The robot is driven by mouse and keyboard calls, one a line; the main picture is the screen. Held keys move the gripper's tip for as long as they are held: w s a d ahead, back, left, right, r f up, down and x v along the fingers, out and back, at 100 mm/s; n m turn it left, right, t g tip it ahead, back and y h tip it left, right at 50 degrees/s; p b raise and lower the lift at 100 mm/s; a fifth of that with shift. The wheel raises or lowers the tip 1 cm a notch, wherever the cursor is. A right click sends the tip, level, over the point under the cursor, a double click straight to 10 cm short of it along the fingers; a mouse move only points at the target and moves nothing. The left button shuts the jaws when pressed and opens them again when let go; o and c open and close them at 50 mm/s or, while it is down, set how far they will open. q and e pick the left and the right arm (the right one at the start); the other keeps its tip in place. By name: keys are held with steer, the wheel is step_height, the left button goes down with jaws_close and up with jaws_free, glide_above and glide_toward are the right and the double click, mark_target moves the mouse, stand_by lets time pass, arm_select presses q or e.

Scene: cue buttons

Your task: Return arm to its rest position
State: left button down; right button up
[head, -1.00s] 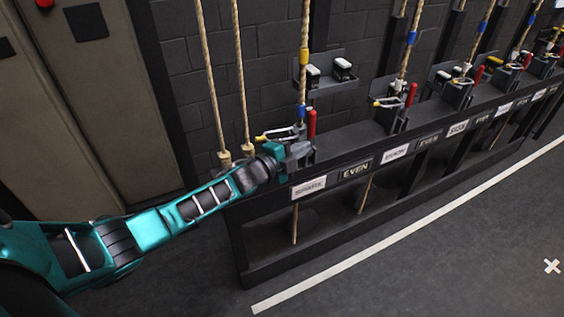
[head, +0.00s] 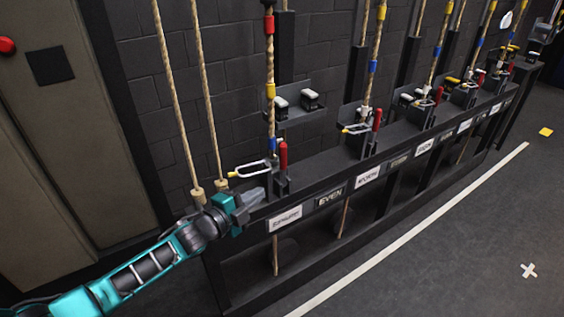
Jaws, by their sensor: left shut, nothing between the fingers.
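My left arm (head: 150,268), teal and black, reaches in from the lower left. Its gripper (head: 259,195) is shut and empty. It hangs in front of the near end of the long dark rail, left of and below the first red lever (head: 283,156), with a visible gap between them. A small shelf (head: 312,112) above the rail carries two dark button boxes with pale tops, a left one (head: 280,103) and a right one (head: 309,95); the gripper is well below them. My right gripper does not show.
Ropes (head: 205,100) hang by the brick wall, two close behind my gripper. The rail (head: 325,170) bears several levers, wire loops and a label reading EVEN (head: 329,197). A beige cabinet (head: 70,150) stands left. The floor right of the white line (head: 420,215) is mostly clear.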

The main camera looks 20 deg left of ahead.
arm_select(q)
steer(key=s+d+f+n+g+y, duration=0.1)
steer(key=s+d+f+n, duration=0.1)
steer(key=s+n, duration=0.3)
steer(key=s+d+f+n+g+y, duration=0.1)
steer(key=s+d+f+n+g, duration=0.1)
steer(key=s, duration=0.9)
steer(key=s+d+f+n+g+y, duration=0.2)
steer(key=s+f+n, duration=0.3)
steer(key=s+n, duration=0.3)
steer(key=shift+d+f+n, duration=0.3)
steer(key=shift+d+n, duration=0.3)
steer(key=shift+d, duration=0.15)
